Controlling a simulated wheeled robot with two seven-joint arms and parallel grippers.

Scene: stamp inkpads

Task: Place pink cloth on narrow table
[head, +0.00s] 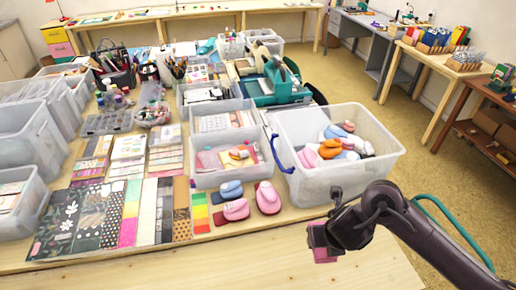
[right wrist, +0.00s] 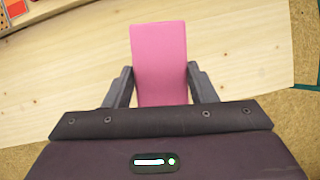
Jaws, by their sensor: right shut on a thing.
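The pink cloth (head: 322,250), which looks like a folded flat block, is held by my right gripper (head: 326,236) at the lower right of the head view. In the right wrist view, the pink cloth (right wrist: 158,50) sticks out between the two dark fingers of the right gripper (right wrist: 159,84), which are shut on its sides. A pale wooden table surface (head: 220,268) runs along the bottom of the head view. It also lies behind the cloth in the right wrist view (right wrist: 235,50). The cloth appears above this surface; the gap is unclear. My left gripper is not in view.
Beyond the bare wood, a crowded table holds a clear bin (head: 310,185) of colourful stampers, pink punches (head: 268,198), patterned paper sheets (head: 90,215) and several plastic boxes. Shelves and benches line the right wall. The foreground wood is clear.

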